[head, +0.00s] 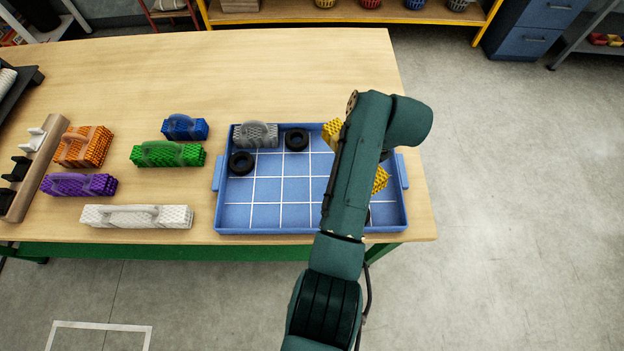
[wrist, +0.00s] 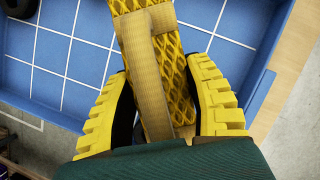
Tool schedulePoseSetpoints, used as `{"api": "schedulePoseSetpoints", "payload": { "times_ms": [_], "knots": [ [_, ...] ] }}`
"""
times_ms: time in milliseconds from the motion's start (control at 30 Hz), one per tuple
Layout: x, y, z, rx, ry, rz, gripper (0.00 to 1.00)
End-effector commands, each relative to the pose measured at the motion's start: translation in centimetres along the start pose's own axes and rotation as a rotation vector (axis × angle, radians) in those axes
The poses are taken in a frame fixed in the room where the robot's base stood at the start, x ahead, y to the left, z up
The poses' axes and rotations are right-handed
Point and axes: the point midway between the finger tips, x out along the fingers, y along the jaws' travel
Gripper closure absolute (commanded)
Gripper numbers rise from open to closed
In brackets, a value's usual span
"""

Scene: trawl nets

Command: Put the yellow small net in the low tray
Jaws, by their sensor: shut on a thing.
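The yellow small net (wrist: 172,52), a latticed bundle with a pale strap handle, is between the fingers of my gripper (wrist: 160,80), which is shut on it. It lies over the blue low tray (head: 284,222), near that tray's right side. The tray (wrist: 270,85) also shows beneath it in the wrist view. In the head view my arm covers the gripper and most of the net; yellow patches show on either side of the arm. I cannot tell whether the net touches the tray floor.
The tray holds a grey net (head: 248,138) and black rings (head: 241,163) (head: 296,139). Left of it lie blue (head: 184,131), green (head: 170,158), orange (head: 80,150), purple (head: 75,187) and white (head: 125,218) nets. The tray's middle is clear.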

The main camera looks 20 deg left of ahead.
Motion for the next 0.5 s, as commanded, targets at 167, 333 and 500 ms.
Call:
{"api": "schedulePoseSetpoints", "payload": {
  "times_ms": [167,333,500],
  "knots": [
    [0.1,-2.3,2.3,0.367,0.0,-0.158,0.88],
    [0.1,-3.1,2.8,0.516,0.004,-0.214,0.88],
    [2.9,-3.1,1.5,0.527,0.008,-0.216,0.88]
  ]
}}
